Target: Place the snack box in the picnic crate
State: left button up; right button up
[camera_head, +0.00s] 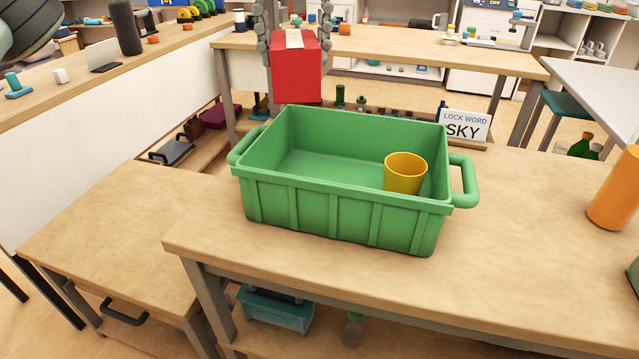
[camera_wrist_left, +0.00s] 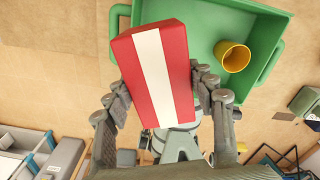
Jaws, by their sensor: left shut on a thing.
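The snack box (camera_head: 297,80), red with a pale stripe, is held up in the air by my left gripper (camera_head: 295,52). Its fingers are shut on the box's two sides. The box also fills the middle of the left wrist view (camera_wrist_left: 158,75). The green picnic crate (camera_head: 340,215) stands on the wooden table. In the head view the box shows above the crate's far left rim; in the wrist view it overlaps the crate's edge (camera_wrist_left: 285,50). A yellow cup (camera_head: 405,175) stands inside the crate at its right. My right gripper is not in view.
An orange cylinder (camera_head: 615,190) stands at the table's right. A sign reading "LOCK WORD SKY" (camera_head: 466,125) is behind the crate. The left part of the crate floor is bare. A lower wooden surface (camera_head: 110,230) adjoins at left.

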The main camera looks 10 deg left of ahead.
aim_at(295, 81)
pick_arm(q)
notch_tip(295, 81, down, 5)
jog(key=shift+f, duration=0.15)
notch_tip(295, 81, down, 10)
jog(key=shift+r, duration=0.25)
notch_tip(295, 81, down, 2)
jog(key=shift+f, duration=0.55)
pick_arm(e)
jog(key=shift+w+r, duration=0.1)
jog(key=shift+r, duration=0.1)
pick_arm(q)
jog(key=shift+f, duration=0.1)
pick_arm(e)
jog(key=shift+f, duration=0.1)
